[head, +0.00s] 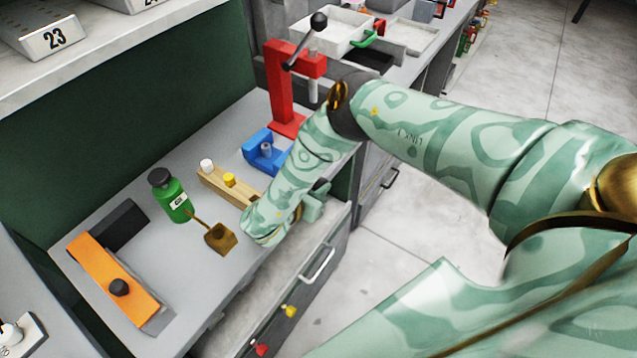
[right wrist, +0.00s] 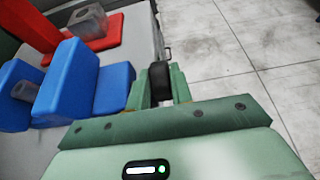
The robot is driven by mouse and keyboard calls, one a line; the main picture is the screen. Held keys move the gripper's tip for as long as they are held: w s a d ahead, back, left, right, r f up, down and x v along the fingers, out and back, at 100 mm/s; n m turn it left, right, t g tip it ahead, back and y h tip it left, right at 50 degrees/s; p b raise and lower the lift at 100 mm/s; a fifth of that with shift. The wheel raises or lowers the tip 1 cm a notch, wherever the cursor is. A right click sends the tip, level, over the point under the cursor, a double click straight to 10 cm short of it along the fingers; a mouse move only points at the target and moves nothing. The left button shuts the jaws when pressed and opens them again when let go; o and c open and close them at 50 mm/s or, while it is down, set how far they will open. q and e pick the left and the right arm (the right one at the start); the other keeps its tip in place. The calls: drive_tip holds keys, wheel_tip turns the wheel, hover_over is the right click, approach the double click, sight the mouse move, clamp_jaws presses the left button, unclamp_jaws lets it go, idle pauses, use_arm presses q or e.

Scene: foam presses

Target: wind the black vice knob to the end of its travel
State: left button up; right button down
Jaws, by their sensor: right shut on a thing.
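The blue vice (head: 262,152) sits on the grey bench, partly behind my right forearm in the head view. In the right wrist view its two blue jaws (right wrist: 67,80) stand apart at the left, with a grey part between them. My right gripper (head: 321,190) is by the bench's front edge, to the right of the vice. In the right wrist view its green fingers (right wrist: 160,84) are shut on the black vice knob (right wrist: 160,76). My left gripper is not in view.
A red press (head: 284,90) with a black-tipped lever stands behind the vice. Drawers (head: 300,290) lie below the front edge. Floor at right is clear.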

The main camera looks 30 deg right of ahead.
drive_tip(key=shift+s+a+f+h, duration=0.1)
drive_tip(key=shift+a+f+h, duration=0.1)
drive_tip(key=shift+h, duration=0.2)
drive_tip(key=c, duration=1.2)
unclamp_jaws()
drive_tip(key=shift+c, duration=0.2)
drive_tip(key=shift+d+r, duration=0.1)
